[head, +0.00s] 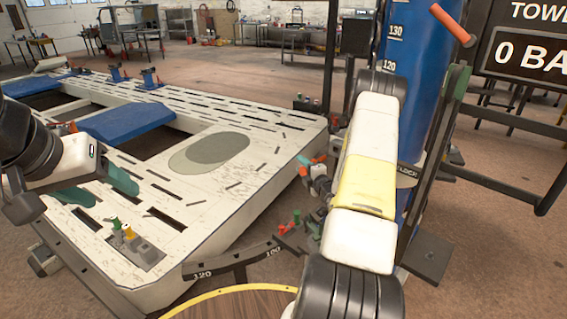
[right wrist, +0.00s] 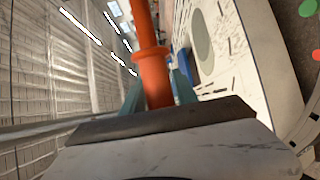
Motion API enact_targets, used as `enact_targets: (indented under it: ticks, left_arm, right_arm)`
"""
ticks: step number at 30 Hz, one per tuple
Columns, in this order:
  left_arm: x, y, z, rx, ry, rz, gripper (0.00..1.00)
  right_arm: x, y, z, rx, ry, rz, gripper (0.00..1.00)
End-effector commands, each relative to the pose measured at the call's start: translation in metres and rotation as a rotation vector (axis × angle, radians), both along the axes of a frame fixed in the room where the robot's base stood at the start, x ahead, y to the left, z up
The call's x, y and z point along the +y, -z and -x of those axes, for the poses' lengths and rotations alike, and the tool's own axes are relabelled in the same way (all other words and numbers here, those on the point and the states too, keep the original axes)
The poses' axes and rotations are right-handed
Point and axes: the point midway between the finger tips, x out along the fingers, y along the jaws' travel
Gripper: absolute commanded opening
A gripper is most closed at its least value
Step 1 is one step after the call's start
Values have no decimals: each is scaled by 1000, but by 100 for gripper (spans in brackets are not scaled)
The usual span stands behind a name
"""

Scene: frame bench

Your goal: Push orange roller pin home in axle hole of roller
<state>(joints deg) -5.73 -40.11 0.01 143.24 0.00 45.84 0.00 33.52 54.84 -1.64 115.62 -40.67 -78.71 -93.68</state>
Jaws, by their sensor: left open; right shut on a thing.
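The orange roller pin (right wrist: 153,70) stands out ahead of my right gripper (right wrist: 158,92) in the right wrist view. It is a rod with a wider collar, and its far end runs out of the top of that view. The teal fingers are shut on it. In the head view my right gripper (head: 311,167) is small, partly behind my forearm, beside the near right bench corner. My left gripper (head: 103,188) is open and empty above the bench at the left. I cannot make out the roller or its axle hole in either view.
The pale slotted frame bench (head: 215,210) carries blue cross beams (head: 125,121). A blue tower (head: 415,60) rises at the right. A round wooden top (head: 235,305) is at the bottom.

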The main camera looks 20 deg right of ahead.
Motion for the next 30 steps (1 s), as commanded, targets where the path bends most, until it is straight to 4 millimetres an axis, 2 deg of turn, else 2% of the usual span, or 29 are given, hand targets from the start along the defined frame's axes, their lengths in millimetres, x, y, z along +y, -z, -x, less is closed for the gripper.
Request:
enact_targets:
  ticks: [11,30]
  left_arm:
    - [0,0,0,0,0,0,60]
    - [0,0,0,0,0,0,60]
  right_arm:
    - [-2,0,-1,-2,1,0,0]
    - [-47,0,-25,-1,1,0,0]
